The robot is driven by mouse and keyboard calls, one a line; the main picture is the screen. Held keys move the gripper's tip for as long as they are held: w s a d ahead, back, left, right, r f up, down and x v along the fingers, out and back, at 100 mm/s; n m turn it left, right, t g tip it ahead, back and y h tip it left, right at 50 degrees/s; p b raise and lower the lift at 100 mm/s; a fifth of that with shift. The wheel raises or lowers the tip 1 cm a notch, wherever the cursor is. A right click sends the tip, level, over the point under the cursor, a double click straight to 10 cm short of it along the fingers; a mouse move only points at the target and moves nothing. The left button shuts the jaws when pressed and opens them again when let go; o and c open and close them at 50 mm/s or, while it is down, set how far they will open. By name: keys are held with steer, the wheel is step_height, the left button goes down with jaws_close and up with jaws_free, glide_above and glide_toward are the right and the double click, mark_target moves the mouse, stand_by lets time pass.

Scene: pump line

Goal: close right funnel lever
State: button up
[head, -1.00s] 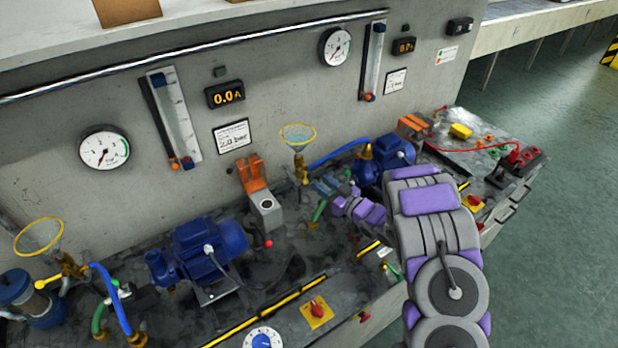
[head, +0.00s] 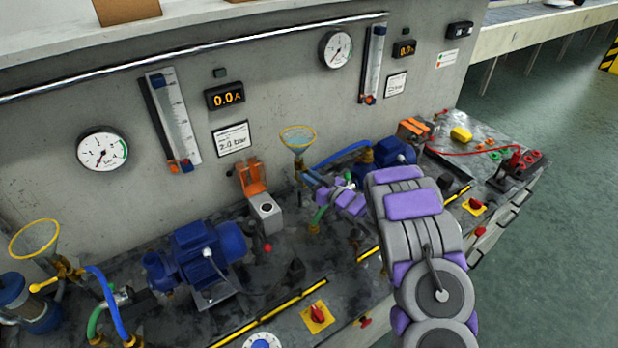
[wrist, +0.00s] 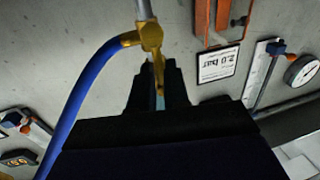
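The right funnel (head: 298,137) has a yellow rim and stands at the back wall in the head view. Its brass valve (wrist: 150,38) shows at the top middle of the wrist view, with a blue hose leaving it to the left. The yellow lever (wrist: 161,72) hangs from the valve toward my gripper. My gripper (wrist: 159,80) is open, with its dark fingers on either side of the lever's end. I cannot tell whether they touch it. In the head view my gripper (head: 308,177) is just below the funnel, and the lever is hard to make out.
An orange and grey device (head: 264,208) stands left of my gripper. A blue pump (head: 393,152) and blue hose (head: 342,153) are close on the right. A left funnel (head: 36,239) with its own yellow lever (head: 46,285) is at the far left.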

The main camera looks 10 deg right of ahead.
jaws_close()
stand_by(0.9)
